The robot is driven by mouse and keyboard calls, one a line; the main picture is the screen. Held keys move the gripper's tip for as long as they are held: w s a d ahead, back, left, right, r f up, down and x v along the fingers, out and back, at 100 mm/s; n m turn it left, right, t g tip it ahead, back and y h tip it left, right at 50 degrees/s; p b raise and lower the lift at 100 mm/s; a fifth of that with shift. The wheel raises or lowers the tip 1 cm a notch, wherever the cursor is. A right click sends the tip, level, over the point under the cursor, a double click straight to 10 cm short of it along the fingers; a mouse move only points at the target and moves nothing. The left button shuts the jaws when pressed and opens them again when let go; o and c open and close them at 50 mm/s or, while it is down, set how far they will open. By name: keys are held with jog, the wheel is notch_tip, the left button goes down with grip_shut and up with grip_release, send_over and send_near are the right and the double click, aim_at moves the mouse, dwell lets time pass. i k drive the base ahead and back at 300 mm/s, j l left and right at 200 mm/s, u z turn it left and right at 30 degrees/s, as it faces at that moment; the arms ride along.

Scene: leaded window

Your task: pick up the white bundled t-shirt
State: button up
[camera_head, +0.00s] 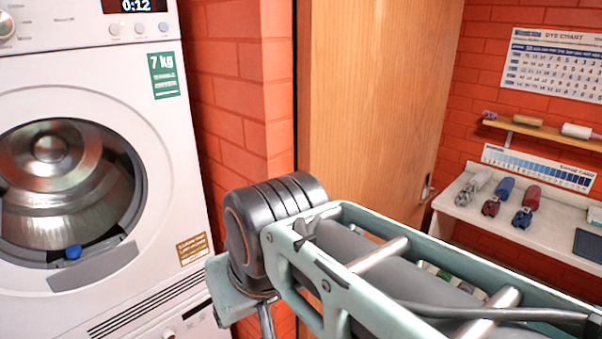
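I see no white bundled t-shirt in the head view. My arm crosses the lower right of the picture, and its grey joint shows near the middle. My gripper is not in view, so I cannot see whether it is open or shut or holds anything.
A white washing machine (170,165) stands at the left; its round window (60,175) has a small blue piece (73,252) at its lower rim. A wooden door (370,100) is behind my arm. A pale counter (545,222) at the right bears several red, blue and grey items.

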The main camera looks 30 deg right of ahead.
aim_at(468, 193)
jog(key=z, duration=2.35)
jog(key=i+u, duration=0.1)
jog(key=i, duration=0.7)
jog(key=i+l+u, duration=0.15)
jog(key=i, duration=0.65)
